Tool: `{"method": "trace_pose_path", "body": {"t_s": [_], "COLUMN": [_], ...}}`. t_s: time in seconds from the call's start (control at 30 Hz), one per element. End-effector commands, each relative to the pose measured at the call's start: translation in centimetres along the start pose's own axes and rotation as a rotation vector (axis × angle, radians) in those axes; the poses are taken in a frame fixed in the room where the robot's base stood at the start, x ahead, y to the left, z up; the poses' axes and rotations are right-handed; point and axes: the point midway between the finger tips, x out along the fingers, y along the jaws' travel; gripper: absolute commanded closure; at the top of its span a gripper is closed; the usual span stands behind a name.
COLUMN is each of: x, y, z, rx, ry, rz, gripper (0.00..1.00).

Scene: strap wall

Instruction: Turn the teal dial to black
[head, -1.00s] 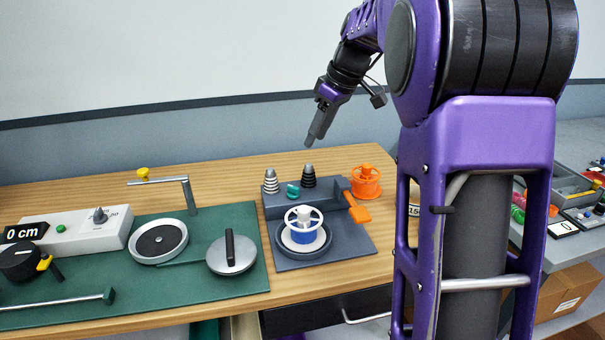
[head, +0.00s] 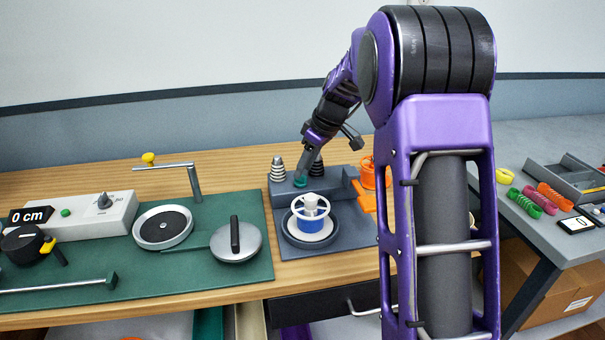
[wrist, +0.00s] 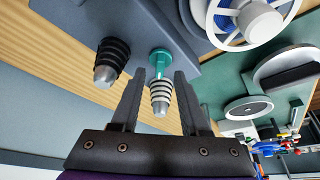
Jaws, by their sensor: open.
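The small teal dial (head: 300,181) sits on the grey block between two ridged cones, the white-striped cone (head: 278,169) on the left and the black cone (head: 317,166) on the right. My gripper (head: 301,176) points down at the dial and partly hides it. In the wrist view, the teal dial (wrist: 160,60) shows just beyond the two open fingertips (wrist: 159,74). The white-striped cone (wrist: 160,97) appears between the fingers there, and the black cone (wrist: 111,62) is left of them. No contact with the dial is clear. The dial's pointing direction is unclear.
A white spool with a blue core (head: 310,213) stands in front of the block. An orange spool (head: 368,172) and orange lever (head: 366,196) are to its right. A green board (head: 190,285) with a box, discs and rods lies left.

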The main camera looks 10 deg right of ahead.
Motion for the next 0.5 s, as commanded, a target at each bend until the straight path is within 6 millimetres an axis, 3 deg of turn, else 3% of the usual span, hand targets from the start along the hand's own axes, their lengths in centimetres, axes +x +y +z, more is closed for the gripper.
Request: {"method": "trace_pose_path", "body": {"t_s": [0.2, 0.5], "x": [2.1, 2.3], "y": [0.0, 0.0], "z": [0.0, 0.0], "rx": [-0.001, -0.001], "ry": [-0.001, 0.000], "rz": [0.000, 0.001], "gripper": [0.55, 0.55]}}
